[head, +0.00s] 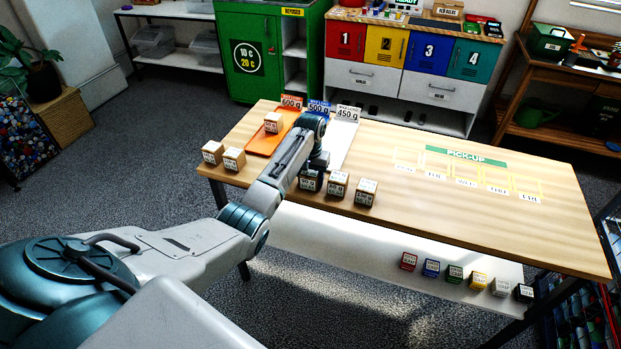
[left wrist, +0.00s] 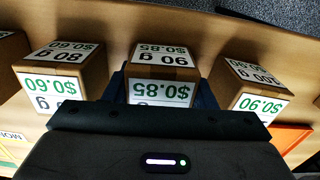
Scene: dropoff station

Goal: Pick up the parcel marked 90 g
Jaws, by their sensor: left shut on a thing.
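The parcel marked 90 g (left wrist: 163,62) is a small brown box with white labels, one reading $0.85. In the left wrist view it sits between the two dark fingers of my left gripper (left wrist: 163,88), which is shut on it. In the head view my left gripper (head: 312,178) is at the table's near edge, left of two other parcels, and its fingers and arm partly cover the held parcel. Whether the parcel is clear of the table top I cannot tell. My right gripper is not in view.
A parcel marked 80 g (left wrist: 65,70) and one marked $0.90 (left wrist: 250,88) flank the held one closely. An orange tray (head: 262,143) lies at the left of the wooden table (head: 440,215). The pick-up area (head: 466,155) and the table's right side are clear.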

